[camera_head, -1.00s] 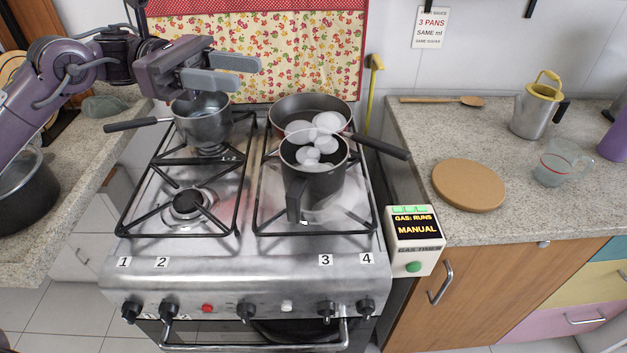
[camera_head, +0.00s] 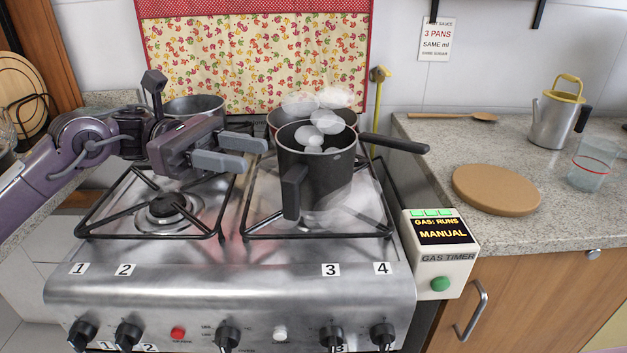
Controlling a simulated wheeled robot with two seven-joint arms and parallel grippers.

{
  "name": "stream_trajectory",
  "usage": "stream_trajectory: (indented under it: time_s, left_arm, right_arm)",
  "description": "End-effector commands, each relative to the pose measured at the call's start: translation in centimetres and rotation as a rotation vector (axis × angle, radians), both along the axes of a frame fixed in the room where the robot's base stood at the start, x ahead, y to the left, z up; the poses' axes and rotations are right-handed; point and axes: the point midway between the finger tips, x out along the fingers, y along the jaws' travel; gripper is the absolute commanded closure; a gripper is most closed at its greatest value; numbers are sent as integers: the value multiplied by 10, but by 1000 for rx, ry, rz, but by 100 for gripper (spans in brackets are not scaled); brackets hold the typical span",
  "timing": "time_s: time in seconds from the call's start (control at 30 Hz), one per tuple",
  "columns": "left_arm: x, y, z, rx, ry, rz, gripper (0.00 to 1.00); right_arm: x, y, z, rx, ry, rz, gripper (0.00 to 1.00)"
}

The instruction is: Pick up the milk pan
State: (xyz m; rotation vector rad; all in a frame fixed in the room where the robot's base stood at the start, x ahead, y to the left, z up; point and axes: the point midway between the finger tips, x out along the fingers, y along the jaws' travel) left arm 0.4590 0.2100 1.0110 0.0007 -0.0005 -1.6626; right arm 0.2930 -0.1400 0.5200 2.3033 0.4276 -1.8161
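A tall black pan (camera_head: 318,172) stands upright on the front right burner, its dark handle (camera_head: 293,192) toward me. A silver pan (camera_head: 193,105) stands on the back left burner, mostly hidden behind my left arm. Which of them is the milk pan, I cannot tell for sure. My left gripper (camera_head: 258,153) is open and empty, with a gap between its grey fingers. It points right, and its tips are just left of the black pan in the picture; contact does not show. My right gripper is not in view.
A wide pan (camera_head: 278,118) sits on the back right burner, its long handle (camera_head: 395,143) reaching right. White puffs hang over the right-hand pans. The front left burner (camera_head: 167,211) is empty. A gas timer (camera_head: 440,258) reads "GAS: RUNS MANUAL". A round board (camera_head: 497,189) lies on the counter.

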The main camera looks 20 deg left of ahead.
Motion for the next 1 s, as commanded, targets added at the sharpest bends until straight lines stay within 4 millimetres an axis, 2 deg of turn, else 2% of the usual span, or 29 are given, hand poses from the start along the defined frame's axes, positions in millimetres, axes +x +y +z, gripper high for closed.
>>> stream_trajectory:
  time_s: [0.1,0.33,0.57,0.8,1.0]
  left_arm:
    - [0,0,-28,1,7,0,60]
    - [0,0,-66,0,4,-1,60]
    - [-2,-19,-63,0,1,-3,60]
    - [-6,-58,-62,-2,0,-5,60]
    - [-7,-75,-62,-1,1,-2,60]
  right_arm:
    - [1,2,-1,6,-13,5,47]
    - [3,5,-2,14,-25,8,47]
    - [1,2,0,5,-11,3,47]
    - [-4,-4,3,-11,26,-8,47]
    - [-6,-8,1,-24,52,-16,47]
